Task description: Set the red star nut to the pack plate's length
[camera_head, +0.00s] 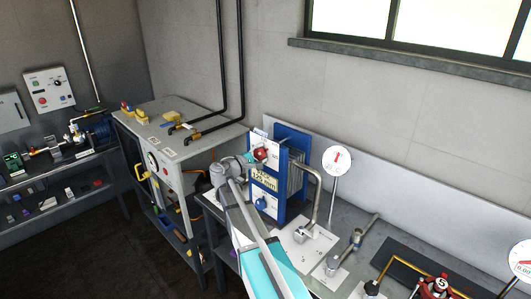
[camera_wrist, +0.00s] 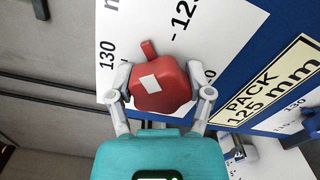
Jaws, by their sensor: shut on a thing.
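The red star nut (camera_head: 261,155) sits on the front of the blue plate pack (camera_head: 281,209), in front of a white printed scale. It also shows in the wrist view (camera_wrist: 161,84), with a white mark on its face and a red pointer tab sticking up and slightly left. My gripper (camera_wrist: 160,92) has a finger on each side of the nut and is shut on it. The scale card (camera_wrist: 222,28) shows "130" at the left, "-125" above right of the nut and a partly hidden "120". The pack plate (camera_wrist: 275,85) reads "PACK 125 mm".
A blue knob (camera_head: 262,203) sits lower on the pack beside a second scale. A bent metal pipe (camera_head: 318,190) and a round dial (camera_head: 337,160) stand to the right. A grey cabinet (camera_head: 190,150) is at the left.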

